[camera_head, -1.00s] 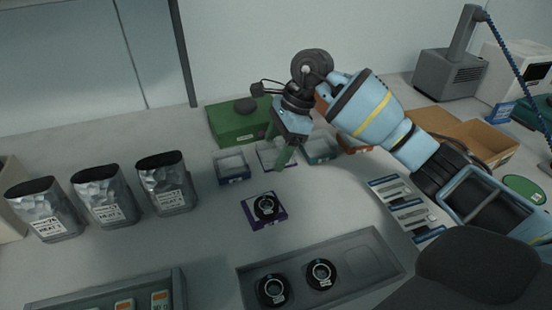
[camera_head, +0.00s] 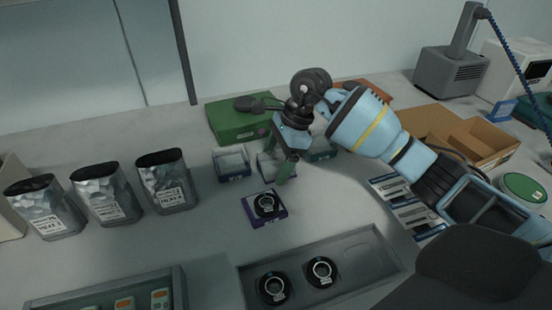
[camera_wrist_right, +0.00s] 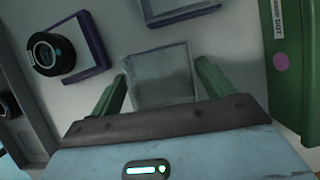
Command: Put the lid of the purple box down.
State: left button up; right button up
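My right gripper (camera_head: 280,176) has green fingers and points down behind the purple box (camera_head: 251,214). It is shut on a clear, square lid (camera_head: 266,168), with one finger at each side edge. The lid also shows between the fingers in the right wrist view (camera_wrist_right: 160,76). It is close to the table; whether it touches is not clear. The purple box is open on the table, with a black round optic (camera_head: 266,204) in it. The box also shows at the upper left of the right wrist view (camera_wrist_right: 98,40). My left gripper is not in view.
A green box (camera_head: 238,121) is behind. A grey tray (camera_head: 385,277) is in front. Several silver bags (camera_head: 166,184) stand left, with bare table between.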

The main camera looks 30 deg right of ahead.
jog(key=shift+o, duration=0.8)
jog(key=shift+r, duration=0.2)
jog(key=v, duration=1.2)
jog(key=shift+r, duration=0.25)
